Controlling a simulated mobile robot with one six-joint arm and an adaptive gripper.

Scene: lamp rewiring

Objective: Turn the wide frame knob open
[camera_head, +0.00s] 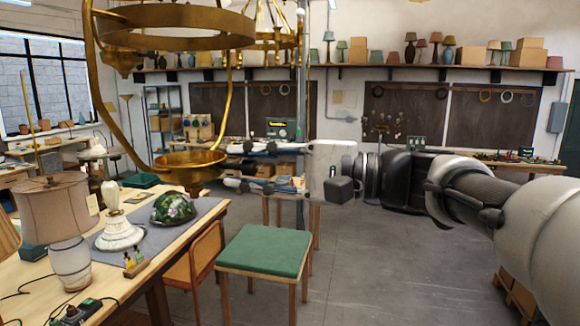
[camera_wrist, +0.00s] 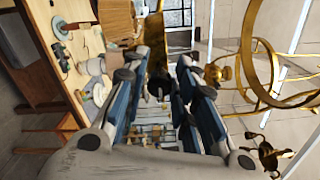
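A large brass lamp frame (camera_head: 100,95) hangs at the upper left of the head view, with a wide ring above and a shallow bowl (camera_head: 190,158) below. I cannot clearly make out its knob. My gripper (camera_head: 232,167) points left just right of the bowl, its two fingers apart, one above the other. In the wrist view my gripper (camera_wrist: 165,75) shows its blue-padded fingers spread, with a dark and brass-coloured piece (camera_wrist: 157,82) seen between them. I cannot tell whether they touch it. Brass rings (camera_wrist: 246,50) with cups show at the right there.
A workbench (camera_head: 120,285) at the left carries a shaded lamp (camera_head: 58,215), a white lamp base (camera_head: 117,230) and a stained-glass shade (camera_head: 173,208). A green stool (camera_head: 265,250) stands below my gripper. The floor (camera_head: 385,265) at the centre right is clear.

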